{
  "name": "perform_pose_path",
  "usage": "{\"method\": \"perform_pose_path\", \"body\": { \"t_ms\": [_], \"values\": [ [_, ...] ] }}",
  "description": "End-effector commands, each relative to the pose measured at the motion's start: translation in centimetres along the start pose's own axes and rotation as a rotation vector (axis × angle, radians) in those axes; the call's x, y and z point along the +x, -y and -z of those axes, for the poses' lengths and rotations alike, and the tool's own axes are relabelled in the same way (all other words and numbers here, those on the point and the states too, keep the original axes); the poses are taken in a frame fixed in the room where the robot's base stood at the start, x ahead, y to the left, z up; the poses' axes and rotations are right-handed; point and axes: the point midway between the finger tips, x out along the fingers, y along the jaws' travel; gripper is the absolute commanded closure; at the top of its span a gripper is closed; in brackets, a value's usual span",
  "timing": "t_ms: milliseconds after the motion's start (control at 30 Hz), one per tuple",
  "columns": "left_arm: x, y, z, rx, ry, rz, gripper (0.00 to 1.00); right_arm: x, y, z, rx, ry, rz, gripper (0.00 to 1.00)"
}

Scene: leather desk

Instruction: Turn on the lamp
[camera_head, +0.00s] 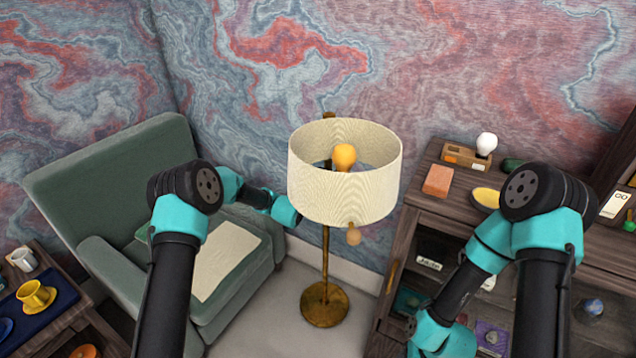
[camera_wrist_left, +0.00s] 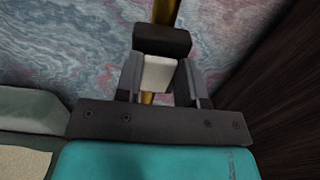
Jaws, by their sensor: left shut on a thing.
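The floor lamp has a round cream shade (camera_head: 340,190), a brass pole and a brass base (camera_head: 325,305). A yellow-orange bulb (camera_head: 344,157) shows inside the shade; no clear glow falls on the shade. A tan round knob (camera_head: 353,235) hangs just below the shade's lower rim. My left arm reaches to the shade's left side in the head view, its gripper hidden behind the shade. In the left wrist view my left gripper (camera_wrist_left: 158,80) is shut on a small pale piece (camera_wrist_left: 158,74) below a dark block, beside the brass pole (camera_wrist_left: 165,12). My right gripper is out of view.
A green armchair (camera_head: 130,170) stands left of the lamp. A dark wooden cabinet (camera_head: 410,215) stands at the right, with a white bulb (camera_head: 486,144) and a brick (camera_head: 438,181) on top.

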Motion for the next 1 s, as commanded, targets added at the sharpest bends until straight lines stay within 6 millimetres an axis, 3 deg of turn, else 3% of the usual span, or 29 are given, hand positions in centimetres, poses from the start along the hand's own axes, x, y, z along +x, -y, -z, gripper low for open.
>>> {"method": "perform_pose_path", "body": {
  "t_ms": [200, 967, 1000],
  "values": [
    [-0.01, 0.0, -0.01, 0.0, 0.0, 0.0, 0.88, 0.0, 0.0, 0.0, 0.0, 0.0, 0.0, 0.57],
    [0.31, -0.03, -0.37, 0.0, -0.124, -0.001, 0.88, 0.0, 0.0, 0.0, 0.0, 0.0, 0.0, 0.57],
    [0.31, -0.02, -0.37, 0.0, -0.124, -0.001, 0.61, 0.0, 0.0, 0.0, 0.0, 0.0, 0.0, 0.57]
  ]
}}
